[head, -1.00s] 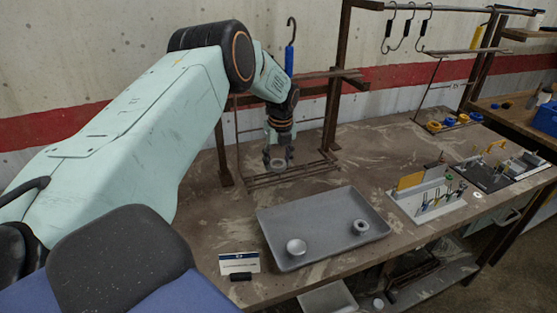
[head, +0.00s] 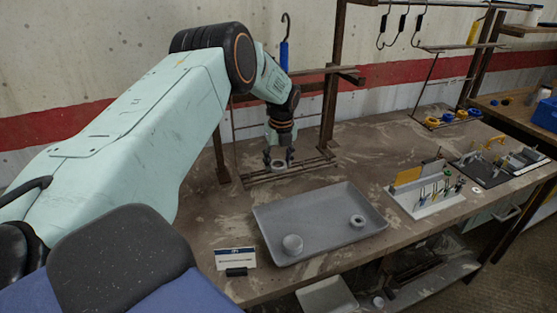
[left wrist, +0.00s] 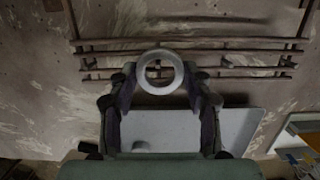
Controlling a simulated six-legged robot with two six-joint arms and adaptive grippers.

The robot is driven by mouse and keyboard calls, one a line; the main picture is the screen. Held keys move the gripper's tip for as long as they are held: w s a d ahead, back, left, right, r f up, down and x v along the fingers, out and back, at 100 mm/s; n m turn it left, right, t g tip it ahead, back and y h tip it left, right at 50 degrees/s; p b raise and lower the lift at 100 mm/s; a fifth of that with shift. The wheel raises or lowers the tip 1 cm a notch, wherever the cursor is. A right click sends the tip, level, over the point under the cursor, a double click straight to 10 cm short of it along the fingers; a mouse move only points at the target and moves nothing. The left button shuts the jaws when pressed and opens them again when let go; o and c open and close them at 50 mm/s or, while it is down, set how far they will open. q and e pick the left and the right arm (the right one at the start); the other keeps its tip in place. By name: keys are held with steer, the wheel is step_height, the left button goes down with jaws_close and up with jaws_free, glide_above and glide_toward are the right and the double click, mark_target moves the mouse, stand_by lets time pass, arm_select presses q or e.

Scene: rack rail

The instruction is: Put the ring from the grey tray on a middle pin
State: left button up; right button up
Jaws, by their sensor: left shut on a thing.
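My left gripper (head: 279,164) is shut on a pale grey ring (left wrist: 160,72), low over the brown rail rack (head: 250,183) at the back of the bench. In the left wrist view the ring sits between the fingertips (left wrist: 160,84), its hole facing the camera, overlapping the rails (left wrist: 225,44). Something thin and dark shows through the hole; I cannot tell whether a pin is in it, or whether the ring touches the rack. My right gripper is out of view.
Dark upright posts (head: 331,110) and a crossbar stand behind the rack. A white label card (head: 236,259) stands left of the tray. A light fixture with small coloured tools (head: 428,195) stands right of it. Bare bench lies between tray and fixture.

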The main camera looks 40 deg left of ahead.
arm_select(q)
steer(key=shift+s+a+f, duration=0.1)
steer(key=shift+a+f, duration=0.3)
steer(key=shift+f, duration=0.2)
steer(key=shift+d+f+b, duration=0.1)
steer(key=shift+d+b, duration=0.3)
steer(key=shift+b, duration=0.05)
steer(key=shift+a, duration=0.15)
steer(key=shift+a+f, duration=0.1)
steer(key=shift+a, duration=0.05)
steer(key=o, duration=1.2)
steer(key=shift+d, duration=0.25)
steer(key=shift+c, duration=0.2)
steer(key=shift+o, duration=0.4)
steer(key=shift+a, duration=0.15)
